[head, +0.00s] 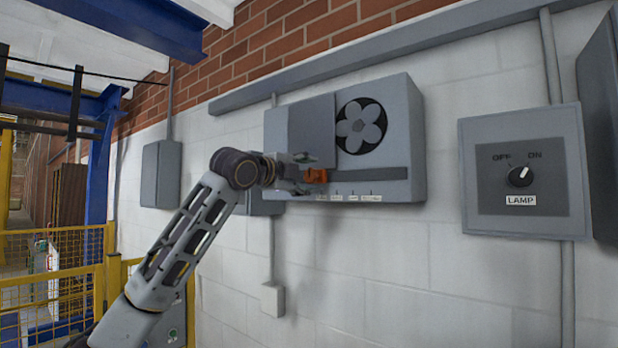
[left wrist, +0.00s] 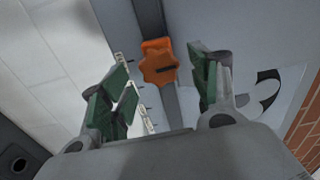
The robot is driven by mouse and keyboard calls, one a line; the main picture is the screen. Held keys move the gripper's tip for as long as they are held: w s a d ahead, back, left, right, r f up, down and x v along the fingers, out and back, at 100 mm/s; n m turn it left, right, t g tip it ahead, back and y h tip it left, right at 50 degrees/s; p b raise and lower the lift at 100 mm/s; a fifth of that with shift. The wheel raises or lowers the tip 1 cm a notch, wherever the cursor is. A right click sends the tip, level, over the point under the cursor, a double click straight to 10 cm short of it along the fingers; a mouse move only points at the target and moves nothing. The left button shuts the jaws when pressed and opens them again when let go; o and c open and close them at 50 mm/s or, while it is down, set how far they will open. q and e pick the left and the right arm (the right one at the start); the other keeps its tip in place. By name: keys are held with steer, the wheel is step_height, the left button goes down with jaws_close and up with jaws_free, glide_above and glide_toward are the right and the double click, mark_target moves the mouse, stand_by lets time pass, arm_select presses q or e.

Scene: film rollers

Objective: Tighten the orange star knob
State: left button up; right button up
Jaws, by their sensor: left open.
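The orange star knob (head: 316,176) sits on the dark horizontal strip of a grey wall-mounted box (head: 411,130). My left gripper (head: 300,174) is just left of the knob in the head view. Its green-padded fingers (left wrist: 163,85) are open, one on each side of the knob, with gaps between. I cannot see either finger touching it. My right gripper is in neither view.
A round dark opening with a grey flower-shaped hub (head: 361,126) is above and right of the knob. Small labels (head: 371,197) line the box's lower edge. A lamp switch box (head: 521,176) is on the right wall. A yellow fence (head: 60,275) stands at left.

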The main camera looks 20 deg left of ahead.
arm_select(q)
steer(key=v, duration=1)
steer(key=shift+s, duration=0.15)
steer(key=shift+a, duration=0.1)
stand_by(0.3)
